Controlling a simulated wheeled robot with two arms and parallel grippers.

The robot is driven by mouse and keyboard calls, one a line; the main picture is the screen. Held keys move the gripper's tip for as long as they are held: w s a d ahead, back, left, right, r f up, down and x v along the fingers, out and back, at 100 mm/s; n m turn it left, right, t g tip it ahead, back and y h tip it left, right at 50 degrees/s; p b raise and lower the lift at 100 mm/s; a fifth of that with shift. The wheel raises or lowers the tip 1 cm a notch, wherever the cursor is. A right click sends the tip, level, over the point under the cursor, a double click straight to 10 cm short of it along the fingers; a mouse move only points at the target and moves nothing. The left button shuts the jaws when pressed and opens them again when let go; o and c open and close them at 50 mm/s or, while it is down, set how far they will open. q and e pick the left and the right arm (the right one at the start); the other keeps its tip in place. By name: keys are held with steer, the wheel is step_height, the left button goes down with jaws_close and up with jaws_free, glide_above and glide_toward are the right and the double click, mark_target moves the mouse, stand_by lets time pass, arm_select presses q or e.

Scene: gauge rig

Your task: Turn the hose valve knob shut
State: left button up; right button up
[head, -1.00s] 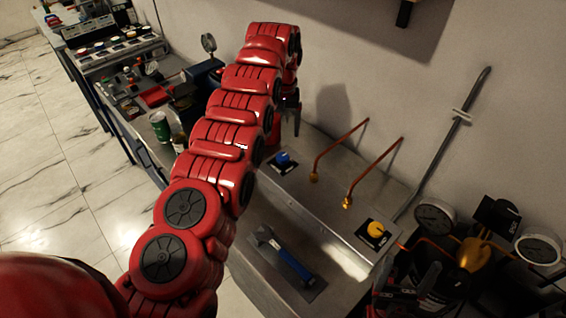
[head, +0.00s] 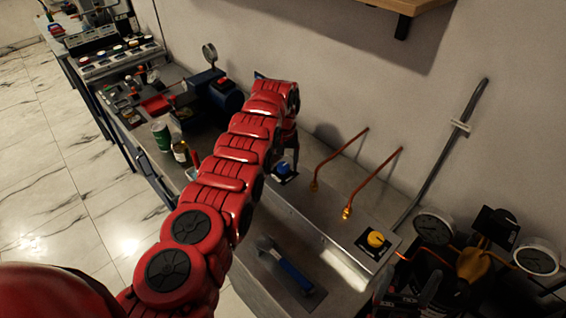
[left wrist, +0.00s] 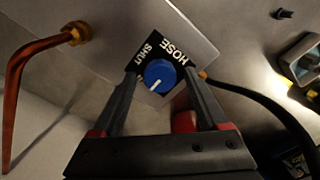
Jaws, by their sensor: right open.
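The blue hose knob (head: 284,167) sits on a black plate on the bench's raised metal panel. In the left wrist view the knob (left wrist: 158,74) has a white pointer line towards the lower left; the plate reads "HOSE" and "SHUT", with "SHUT" left of the knob. My left gripper (left wrist: 161,76) is open, with one finger on each side of the knob and a visible gap; I cannot tell whether it touches. In the head view my left gripper (head: 287,150) is just above the knob, partly hidden. My right gripper (head: 408,292) is open at the lower right, by the gauges.
A yellow knob (head: 375,239) sits right of two copper pipes (head: 338,160) on the panel. A blue-handled tool (head: 288,268) lies in front. Gauges (head: 536,258) stand at right. A green can (head: 161,136) stands left. A black hose (left wrist: 262,105) runs past the knob.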

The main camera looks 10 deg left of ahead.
arm_select(q)
jaws_close()
